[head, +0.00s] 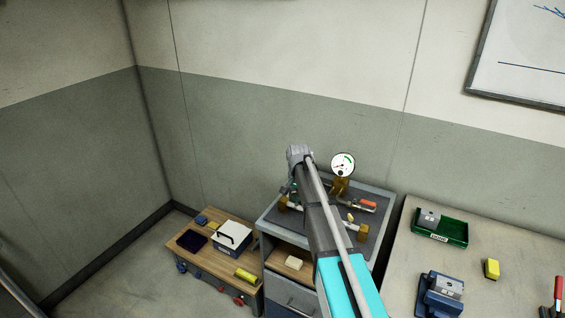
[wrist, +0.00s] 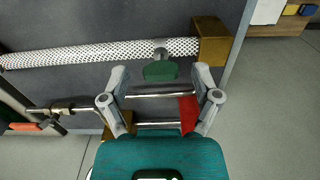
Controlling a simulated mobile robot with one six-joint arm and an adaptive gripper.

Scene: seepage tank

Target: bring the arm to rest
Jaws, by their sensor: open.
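My gripper (wrist: 160,82) is open in the wrist view, its two grey fingers spread with nothing visibly clamped between them. Below it are thin metal tubes, a green knob (wrist: 160,71) and a red piece (wrist: 188,114) beside the right finger. Whether the fingers touch any of these I cannot tell. In the head view my arm reaches from the bottom edge over the cabinet (head: 266,226) with the dark top. My wrist end is above the left part of that top, and the fingers are mostly hidden there.
A gauge (head: 343,164) on a brass fitting stands close right of my arm. A white braided hose (wrist: 100,52) runs to a brass block (wrist: 211,42). The workbench at right carries a green tray (head: 455,241) and a blue vise (head: 441,296).

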